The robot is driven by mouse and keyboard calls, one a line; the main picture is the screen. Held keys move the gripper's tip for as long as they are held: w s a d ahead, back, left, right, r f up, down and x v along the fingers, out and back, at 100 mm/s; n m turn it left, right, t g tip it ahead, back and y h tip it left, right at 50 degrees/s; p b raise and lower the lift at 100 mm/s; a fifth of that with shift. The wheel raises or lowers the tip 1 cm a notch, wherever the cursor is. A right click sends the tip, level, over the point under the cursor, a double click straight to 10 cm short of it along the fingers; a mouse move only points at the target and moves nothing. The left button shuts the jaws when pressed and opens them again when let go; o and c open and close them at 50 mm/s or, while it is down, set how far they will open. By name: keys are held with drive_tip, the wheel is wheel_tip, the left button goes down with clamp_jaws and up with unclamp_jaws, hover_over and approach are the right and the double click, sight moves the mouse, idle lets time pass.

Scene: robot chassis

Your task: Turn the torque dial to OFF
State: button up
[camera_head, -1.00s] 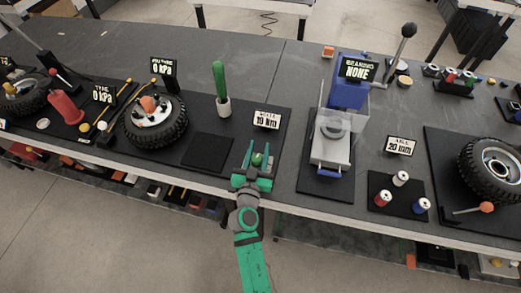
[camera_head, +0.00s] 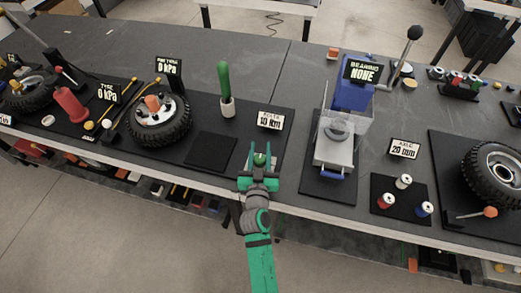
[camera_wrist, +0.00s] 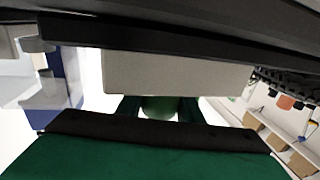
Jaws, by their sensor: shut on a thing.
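The torque dial (camera_head: 259,159) is a small green knob at the front edge of the black mat. My gripper (camera_head: 260,157) reaches it from the front, with its green fingers on either side of the knob, shut on it. In the wrist view the round green knob (camera_wrist: 158,107) shows between the fingers, with a pale block above it. The dial's pointer and any OFF mark are hidden or too small to see. A small white sign (camera_head: 270,121) behind the dial seems to read 10 Nm.
A wheel (camera_head: 159,119) lies farther left. A grey and blue press (camera_head: 334,150) stands close on the right, with small cans (camera_head: 386,200) beyond it. A bare black pad (camera_head: 211,153) lies left of my gripper.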

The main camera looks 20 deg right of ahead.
sight(260, 166)
drive_tip(key=o, duration=1)
drive_tip(key=shift+o, duration=0.2)
drive_tip(key=v, duration=1)
drive_tip(key=shift+d+f, duration=0.1)
drive_tip(key=shift+s+a, duration=0.25)
drive_tip(key=shift+s, duration=0.15)
